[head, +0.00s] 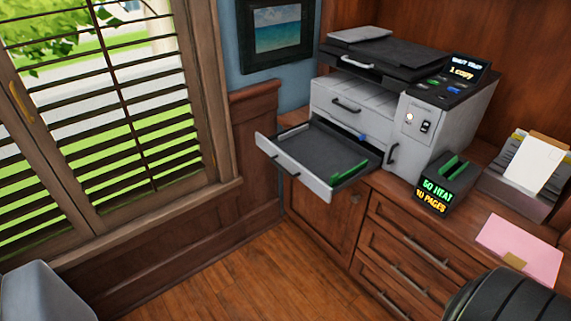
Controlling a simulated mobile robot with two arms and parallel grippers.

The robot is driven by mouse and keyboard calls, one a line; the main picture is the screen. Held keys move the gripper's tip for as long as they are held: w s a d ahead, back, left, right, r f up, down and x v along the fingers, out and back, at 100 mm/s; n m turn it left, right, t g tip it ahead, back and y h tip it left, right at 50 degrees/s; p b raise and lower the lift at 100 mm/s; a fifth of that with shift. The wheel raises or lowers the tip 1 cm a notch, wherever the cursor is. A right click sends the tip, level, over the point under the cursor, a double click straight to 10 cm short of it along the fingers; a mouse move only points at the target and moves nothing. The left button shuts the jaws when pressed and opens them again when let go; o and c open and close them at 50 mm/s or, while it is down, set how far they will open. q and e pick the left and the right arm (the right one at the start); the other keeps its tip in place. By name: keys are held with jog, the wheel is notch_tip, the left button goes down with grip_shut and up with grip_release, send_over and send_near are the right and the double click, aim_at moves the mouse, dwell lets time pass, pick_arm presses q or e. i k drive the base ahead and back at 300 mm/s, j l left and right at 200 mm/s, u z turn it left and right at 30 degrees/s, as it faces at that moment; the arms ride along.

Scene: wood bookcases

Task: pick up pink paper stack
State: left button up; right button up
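The pink paper stack (522,246) lies flat on the wooden cabinet top (463,215) at the right of the head view. A small tan tab or band shows at its front edge. Neither of my gripper's fingertips shows in this view, so I cannot see whether they are open or shut. Nothing is seen touching the pink stack.
A grey copier (436,123) stands behind on the cabinet, its paper tray (292,172) pulled out. A dark stand with a lit sign (436,195) and a paper holder (510,192) flank the stack's far side. Wooden floor (240,275) lies open below the shuttered window (130,110).

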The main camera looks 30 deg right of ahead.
aim_at(526, 253)
jog(key=z, duration=2.75)
